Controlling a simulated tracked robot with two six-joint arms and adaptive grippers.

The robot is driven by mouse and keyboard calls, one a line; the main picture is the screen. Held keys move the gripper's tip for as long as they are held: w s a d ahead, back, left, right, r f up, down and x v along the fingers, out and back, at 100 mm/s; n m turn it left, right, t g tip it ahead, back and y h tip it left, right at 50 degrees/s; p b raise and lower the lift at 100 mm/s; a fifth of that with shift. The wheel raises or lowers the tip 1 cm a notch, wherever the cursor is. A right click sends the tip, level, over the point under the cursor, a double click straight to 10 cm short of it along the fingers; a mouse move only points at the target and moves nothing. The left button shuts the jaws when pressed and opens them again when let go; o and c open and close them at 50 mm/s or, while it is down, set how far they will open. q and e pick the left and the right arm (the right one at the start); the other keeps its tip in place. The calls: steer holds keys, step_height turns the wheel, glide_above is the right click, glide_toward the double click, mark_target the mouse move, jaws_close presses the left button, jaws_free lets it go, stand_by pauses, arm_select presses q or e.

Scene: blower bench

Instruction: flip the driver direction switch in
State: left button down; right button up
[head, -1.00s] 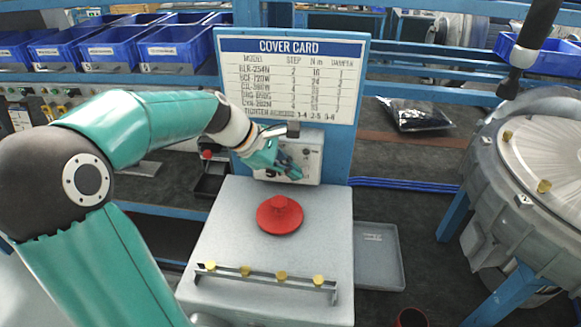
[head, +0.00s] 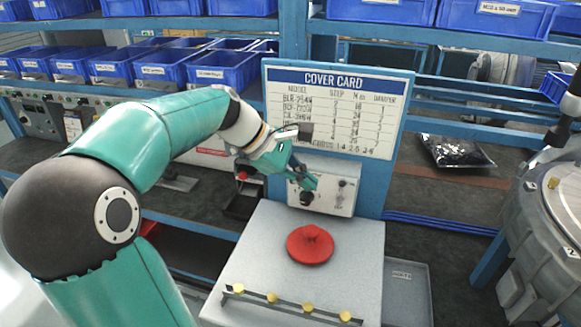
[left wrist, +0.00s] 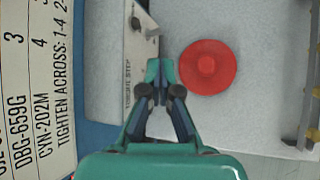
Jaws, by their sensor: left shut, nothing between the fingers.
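The driver controller box (head: 348,197), a pale panel with a dark knob and a small switch, stands below the cover card. In the left wrist view its panel (left wrist: 138,70) carries a "TORQUE STEP" label and a small metal toggle (left wrist: 153,33) near its upper right. My left gripper (head: 311,184) is shut and empty in front of the panel and hides part of it. In the left wrist view its closed fingertips (left wrist: 159,68) are below the toggle, seemingly apart from it. Which way the toggle is thrown is too small to tell. My right gripper is not in view.
A red round cover (head: 310,244) sits on the grey bench block (head: 265,245), behind a rail with several yellow-topped pieces (head: 308,307). The cover card (head: 335,110) stands behind the box. A dark tool (head: 570,105) hangs at the right. A grey tray (head: 408,290) lies beside the block.

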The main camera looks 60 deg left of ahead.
arm_select(q)
steer(key=v, duration=0.5)
steer(key=shift+f, duration=0.1)
stand_by(0.4)
